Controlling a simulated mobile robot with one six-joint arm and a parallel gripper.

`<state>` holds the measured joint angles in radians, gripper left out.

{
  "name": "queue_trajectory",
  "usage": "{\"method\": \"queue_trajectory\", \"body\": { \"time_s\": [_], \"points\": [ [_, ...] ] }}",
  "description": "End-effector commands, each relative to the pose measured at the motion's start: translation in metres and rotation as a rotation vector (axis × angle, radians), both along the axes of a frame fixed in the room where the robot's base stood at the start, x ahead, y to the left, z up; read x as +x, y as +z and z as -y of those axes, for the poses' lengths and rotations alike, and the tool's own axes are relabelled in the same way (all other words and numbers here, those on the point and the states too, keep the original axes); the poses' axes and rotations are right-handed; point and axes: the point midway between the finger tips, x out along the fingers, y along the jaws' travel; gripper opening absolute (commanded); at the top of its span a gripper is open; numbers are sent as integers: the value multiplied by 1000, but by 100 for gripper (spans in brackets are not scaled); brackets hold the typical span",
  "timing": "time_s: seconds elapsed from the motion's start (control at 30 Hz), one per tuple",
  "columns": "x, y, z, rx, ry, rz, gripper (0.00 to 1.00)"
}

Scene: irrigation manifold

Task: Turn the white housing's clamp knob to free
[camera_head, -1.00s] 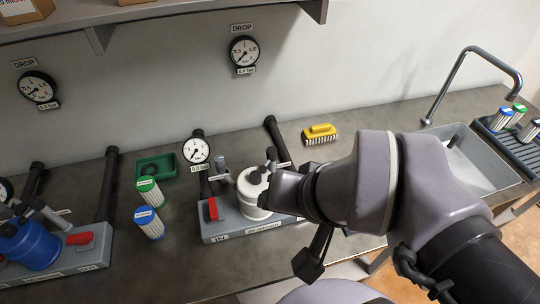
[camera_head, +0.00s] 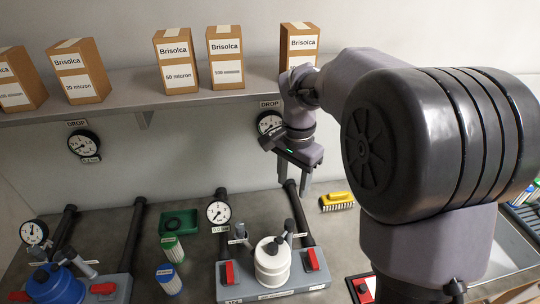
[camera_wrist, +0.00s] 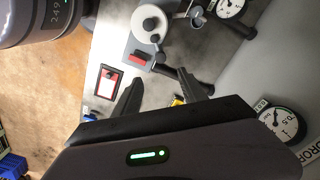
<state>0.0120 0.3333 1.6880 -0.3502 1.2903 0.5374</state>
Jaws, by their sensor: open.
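The white housing (camera_head: 272,268) stands upright on a grey base between two red handles in the head view, with a dark knob (camera_head: 273,246) on its top. I cannot read the knob's setting. The housing also shows at the top of the wrist view (camera_wrist: 148,30). My gripper (camera_head: 293,188) is open and empty, fingers pointing down, well above and behind the housing, near the wall. In the wrist view its two fingers (camera_wrist: 162,92) are spread apart, with nothing between them and apart from the housing.
Red handles (camera_head: 229,273) flank the housing. A pressure gauge (camera_head: 218,212) and dark pipes rise behind it. A blue housing (camera_head: 55,287), a green tray (camera_head: 178,223) and two cartridges (camera_head: 172,248) are to the left. A yellow brush (camera_head: 337,200) lies right. Boxes line the shelf (camera_head: 190,103) above.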

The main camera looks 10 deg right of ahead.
Motion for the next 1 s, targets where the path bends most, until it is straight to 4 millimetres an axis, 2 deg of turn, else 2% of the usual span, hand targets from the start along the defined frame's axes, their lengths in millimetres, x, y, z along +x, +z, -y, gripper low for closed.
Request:
{"method": "queue_trajectory", "body": {
  "time_s": [0.03,0.17,0.5,0.7,0.83,1.0],
  "points": [
    [7,-4,1,-4,-17,-17,49],
    [11,-23,3,-9,-32,-29,49],
    [9,-125,3,-8,-29,-30,49],
    [9,-169,2,-8,-28,-28,49],
    [10,-182,3,-9,-28,-26,49],
    [10,-184,2,-8,-28,-25,49]
  ]
}}
